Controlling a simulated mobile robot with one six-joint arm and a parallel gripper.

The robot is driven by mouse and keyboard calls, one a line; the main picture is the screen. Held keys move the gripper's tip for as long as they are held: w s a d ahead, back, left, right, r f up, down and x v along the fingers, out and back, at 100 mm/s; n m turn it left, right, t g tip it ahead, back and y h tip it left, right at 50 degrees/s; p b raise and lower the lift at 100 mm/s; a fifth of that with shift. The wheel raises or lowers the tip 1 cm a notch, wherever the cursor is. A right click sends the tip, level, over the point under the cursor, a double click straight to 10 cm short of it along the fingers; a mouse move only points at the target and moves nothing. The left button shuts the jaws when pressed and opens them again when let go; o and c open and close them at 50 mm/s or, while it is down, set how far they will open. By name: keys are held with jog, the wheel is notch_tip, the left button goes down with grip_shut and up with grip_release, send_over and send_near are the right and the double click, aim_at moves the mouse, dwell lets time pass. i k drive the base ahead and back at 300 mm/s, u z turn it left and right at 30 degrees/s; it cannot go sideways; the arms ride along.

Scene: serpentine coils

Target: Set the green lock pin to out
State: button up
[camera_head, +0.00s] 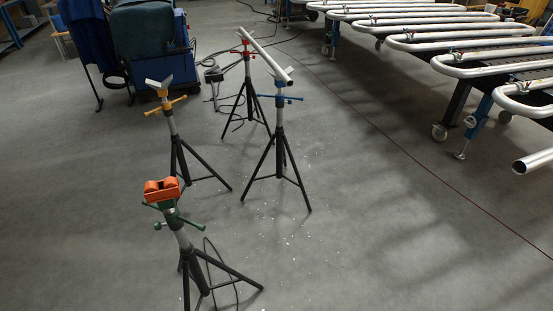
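A pipe stand with a green collar (171,212) stands at the lower left on black tripod legs, with an orange roller head (161,189) on top. Green handle-like parts stick out from its collar, one to the left (157,226) and one to the right (203,227). The stand is too small here to tell which green part is the lock pin, or whether it is in or out. My gripper is not in view.
A stand with orange fittings (166,98) is behind the green one. Serpentine coils (470,65) fill the upper right. Cables lie on the floor. The right foreground floor is clear.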

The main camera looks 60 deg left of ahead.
aim_at(158, 226)
jog(key=i, duration=0.65)
jog(key=u, duration=1.5)
jog(key=k, duration=0.1)
jog(key=u, duration=2.6)
jog(key=i, duration=1.65)
jog(key=u, duration=0.1)
